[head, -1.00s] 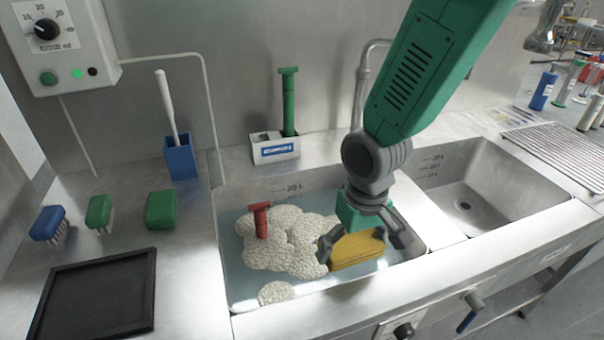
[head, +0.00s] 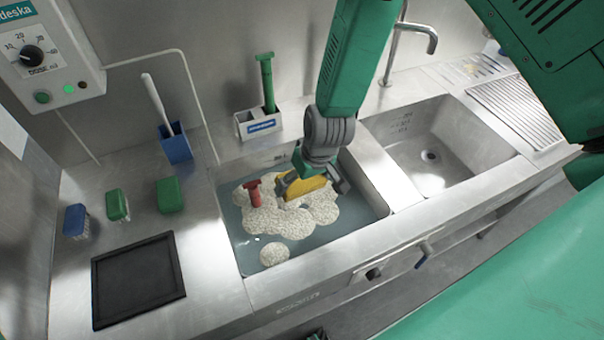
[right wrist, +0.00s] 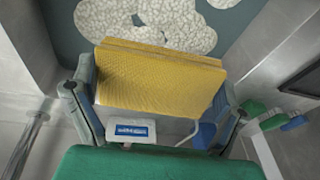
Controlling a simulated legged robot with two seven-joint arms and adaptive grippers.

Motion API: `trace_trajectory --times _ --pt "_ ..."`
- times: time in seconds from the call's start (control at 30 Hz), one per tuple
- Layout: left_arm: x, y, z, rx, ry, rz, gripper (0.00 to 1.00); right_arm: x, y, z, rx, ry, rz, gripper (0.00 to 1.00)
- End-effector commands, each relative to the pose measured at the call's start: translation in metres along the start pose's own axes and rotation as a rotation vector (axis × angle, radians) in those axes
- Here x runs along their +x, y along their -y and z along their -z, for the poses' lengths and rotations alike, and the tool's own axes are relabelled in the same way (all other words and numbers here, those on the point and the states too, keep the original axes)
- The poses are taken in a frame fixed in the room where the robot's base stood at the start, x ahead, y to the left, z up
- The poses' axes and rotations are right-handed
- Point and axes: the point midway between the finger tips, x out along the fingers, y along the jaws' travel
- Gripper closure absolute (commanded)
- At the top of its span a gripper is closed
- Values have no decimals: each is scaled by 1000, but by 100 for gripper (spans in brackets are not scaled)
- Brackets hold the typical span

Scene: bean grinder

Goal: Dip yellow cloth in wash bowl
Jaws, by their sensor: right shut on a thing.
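The yellow cloth (head: 304,186) is a thick pad held by my right gripper (head: 312,186) over the left sink. In the right wrist view the cloth (right wrist: 158,78) spans between both fingers of the gripper (right wrist: 155,95). The left sink basin, the wash bowl (head: 232,232), holds bluish water with white foam (head: 285,222) on top. The cloth is at or just above the foam; I cannot tell if it touches the water. My left gripper is not in view.
A red-handled tool (head: 254,192) stands in the foam. The right basin (head: 440,150) is empty. Left on the counter are a blue brush (head: 76,220), a green brush (head: 117,205), a green pad (head: 169,194) and a black tray (head: 138,280). A grey holder (head: 258,125) stands behind the basin.

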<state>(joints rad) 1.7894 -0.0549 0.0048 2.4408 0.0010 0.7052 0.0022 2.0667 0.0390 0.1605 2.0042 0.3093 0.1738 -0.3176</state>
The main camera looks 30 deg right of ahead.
Motion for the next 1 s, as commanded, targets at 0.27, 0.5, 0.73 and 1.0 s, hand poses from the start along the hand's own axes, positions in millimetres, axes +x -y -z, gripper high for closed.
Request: trace_trajectory --times 0.27,0.5,0.73,1.0 --pt "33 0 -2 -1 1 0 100 36 -4 -8 1 1 0 30" --pt "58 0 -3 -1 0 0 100 64 -7 -15 1 0 0 30" --pt "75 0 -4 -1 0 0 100 89 -10 -21 1 1 0 30" --pt "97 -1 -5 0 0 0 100 121 -13 -28 1 1 0 30"
